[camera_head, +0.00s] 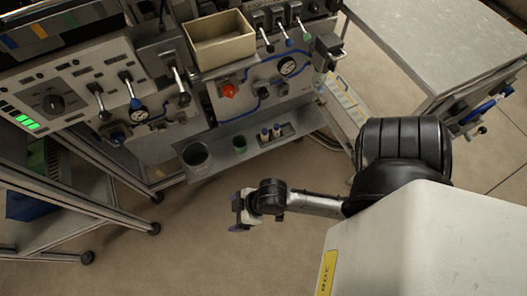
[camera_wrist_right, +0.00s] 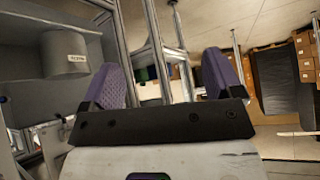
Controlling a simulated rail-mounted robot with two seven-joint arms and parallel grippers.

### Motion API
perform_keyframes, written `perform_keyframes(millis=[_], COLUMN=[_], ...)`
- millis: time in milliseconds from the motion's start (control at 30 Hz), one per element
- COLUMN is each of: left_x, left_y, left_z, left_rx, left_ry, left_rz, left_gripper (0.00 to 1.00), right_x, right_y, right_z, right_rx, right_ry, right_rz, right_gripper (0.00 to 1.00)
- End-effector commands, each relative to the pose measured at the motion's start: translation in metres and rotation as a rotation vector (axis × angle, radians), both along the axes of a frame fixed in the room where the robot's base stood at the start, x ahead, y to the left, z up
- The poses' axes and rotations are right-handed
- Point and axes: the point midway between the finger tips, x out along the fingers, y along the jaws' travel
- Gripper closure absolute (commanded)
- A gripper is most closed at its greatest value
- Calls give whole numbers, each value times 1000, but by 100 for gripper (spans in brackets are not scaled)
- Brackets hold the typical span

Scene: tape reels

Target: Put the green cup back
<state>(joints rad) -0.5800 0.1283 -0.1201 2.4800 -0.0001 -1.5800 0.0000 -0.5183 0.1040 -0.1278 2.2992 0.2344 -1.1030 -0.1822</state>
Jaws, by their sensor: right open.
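The green cup (camera_head: 239,143) is small and stands on the low metal shelf at the front of the machine, to the right of a larger grey container. My right gripper (camera_head: 238,212) is in front of and below the shelf in the head view, apart from the cup. In the right wrist view its two purple-padded fingers (camera_wrist_right: 163,82) are spread, with nothing held between them. I cannot make out the green cup in the right wrist view. My left gripper is not in view.
The grey container (camera_head: 196,157) stands on the shelf; a labelled grey cylinder (camera_wrist_right: 64,53) shows in the right wrist view. A rack with small bottles (camera_head: 270,132) is right of the cup. A beige open bin (camera_head: 220,40) sits above. Floor (camera_head: 190,235) around my gripper is clear.

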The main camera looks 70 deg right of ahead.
Motion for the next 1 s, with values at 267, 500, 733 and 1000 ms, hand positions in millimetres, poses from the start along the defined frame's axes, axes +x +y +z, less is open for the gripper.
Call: perform_keyframes(millis=[267,500,733,1000], left_x=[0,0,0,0], left_y=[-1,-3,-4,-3], left_z=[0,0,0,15], left_rx=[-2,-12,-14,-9], left_ry=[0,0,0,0], left_rz=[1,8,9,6], left_gripper=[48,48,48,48], right_x=[-56,-71,-71,-71], right_y=[-38,-48,-48,-48], right_z=[14,19,19,34], right_rx=[-174,-217,-216,-216], right_ry=[274,341,342,342], right_rz=[-127,-176,-175,-174], right_gripper=[15,15,15,15])
